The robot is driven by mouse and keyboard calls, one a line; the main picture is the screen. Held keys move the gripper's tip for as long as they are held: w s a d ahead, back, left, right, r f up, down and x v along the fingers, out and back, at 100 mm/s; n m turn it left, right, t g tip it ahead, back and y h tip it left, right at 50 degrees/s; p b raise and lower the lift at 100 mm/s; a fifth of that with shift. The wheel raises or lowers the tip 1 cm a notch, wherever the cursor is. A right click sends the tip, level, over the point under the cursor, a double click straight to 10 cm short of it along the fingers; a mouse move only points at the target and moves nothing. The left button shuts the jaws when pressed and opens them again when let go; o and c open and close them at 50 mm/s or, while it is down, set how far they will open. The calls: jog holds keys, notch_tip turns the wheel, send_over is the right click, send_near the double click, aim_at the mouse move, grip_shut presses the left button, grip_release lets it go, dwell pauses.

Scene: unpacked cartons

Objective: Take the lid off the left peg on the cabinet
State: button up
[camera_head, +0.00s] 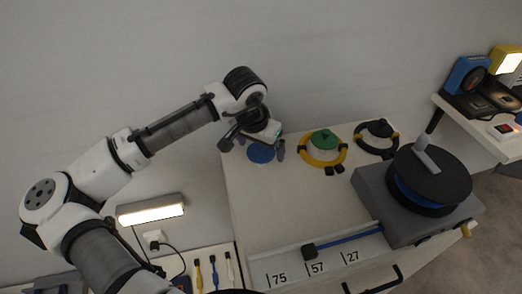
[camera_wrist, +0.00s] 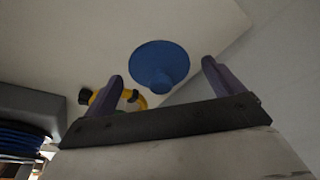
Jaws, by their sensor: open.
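A round blue lid (camera_head: 261,153) sits at the back left corner of the white cabinet top (camera_head: 275,215). In the wrist view the blue lid (camera_wrist: 174,57) shows a round knob in its middle, facing the camera. My gripper (camera_head: 254,147) is at the blue lid, with a finger on either side of it in the head view. In the wrist view my gripper (camera_wrist: 162,70) is open and empty, and the lid appears between the fingertips. I cannot tell whether the fingers touch it. Any peg under the lid is hidden.
To the right on the cabinet are a green lid (camera_head: 324,139) with a yellow ring (camera_head: 327,164), a black ring (camera_head: 366,149) with a dark knob, and a grey box (camera_head: 385,205) with a black disc (camera_head: 445,178). A blue-handled bar (camera_head: 350,239) lies in front. The cabinet's middle is clear.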

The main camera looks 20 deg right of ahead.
jog(key=shift+c, duration=0.4)
jog(key=c, duration=1)
jog(key=shift+o, duration=0.2)
jog(key=shift+r, duration=0.1)
